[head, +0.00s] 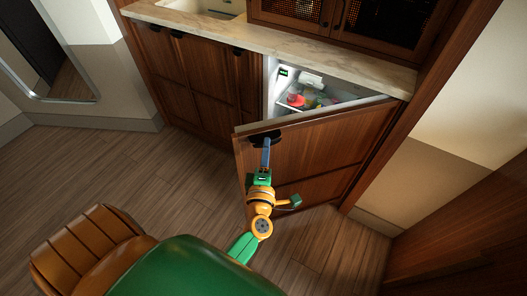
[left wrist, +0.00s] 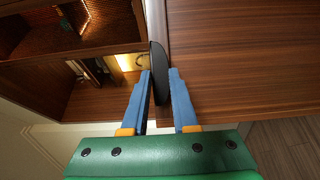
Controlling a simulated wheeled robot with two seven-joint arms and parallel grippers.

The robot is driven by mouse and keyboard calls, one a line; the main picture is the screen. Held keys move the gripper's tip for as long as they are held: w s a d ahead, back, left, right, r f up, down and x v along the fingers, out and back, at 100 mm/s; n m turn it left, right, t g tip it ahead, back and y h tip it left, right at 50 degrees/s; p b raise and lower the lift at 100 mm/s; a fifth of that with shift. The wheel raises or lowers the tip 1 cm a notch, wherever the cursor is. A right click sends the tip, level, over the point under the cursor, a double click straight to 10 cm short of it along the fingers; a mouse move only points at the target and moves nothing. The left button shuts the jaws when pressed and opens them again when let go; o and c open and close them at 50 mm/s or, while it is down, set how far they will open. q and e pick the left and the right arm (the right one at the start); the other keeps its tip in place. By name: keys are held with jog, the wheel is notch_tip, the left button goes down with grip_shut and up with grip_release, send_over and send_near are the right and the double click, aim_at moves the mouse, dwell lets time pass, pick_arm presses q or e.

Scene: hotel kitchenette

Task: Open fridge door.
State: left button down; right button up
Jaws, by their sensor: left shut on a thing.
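The wooden fridge door (head: 310,153) stands partly open, swung out from the counter front with its far right side still near the cabinet. Its black handle (head: 265,138) is at the upper left corner of the door. My left gripper (head: 266,152) is at the handle and shut on it. In the left wrist view, the dark handle (left wrist: 158,64) lies between the two blue fingers of my left gripper (left wrist: 160,84), and the door's wood panel (left wrist: 245,60) fills the upper right. The lit white fridge interior (head: 285,88) shows through the gap. My right gripper is not in view.
Inside the fridge are several small items, including a red one (head: 296,100). A marble countertop (head: 220,30) runs above, over closed wooden cabinets (head: 195,75). A wall (head: 420,165) stands close to the right of the door. Wood floor (head: 190,165) is clear to the left.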

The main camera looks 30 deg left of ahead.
pick_arm(q)
jog(key=shift+f, duration=0.1)
dwell(0.3)
jog(key=c, duration=0.9)
grip_release()
jog(key=shift+c, duration=0.2)
jog(key=shift+o, duration=0.9)
jog(key=shift+w+f, duration=0.1)
jog(key=shift+w, duration=0.1)
jog(key=shift+s, duration=0.1)
jog(key=v, duration=0.7)
jog(key=shift+p, duration=0.35)
jog(key=shift+c, duration=0.2)
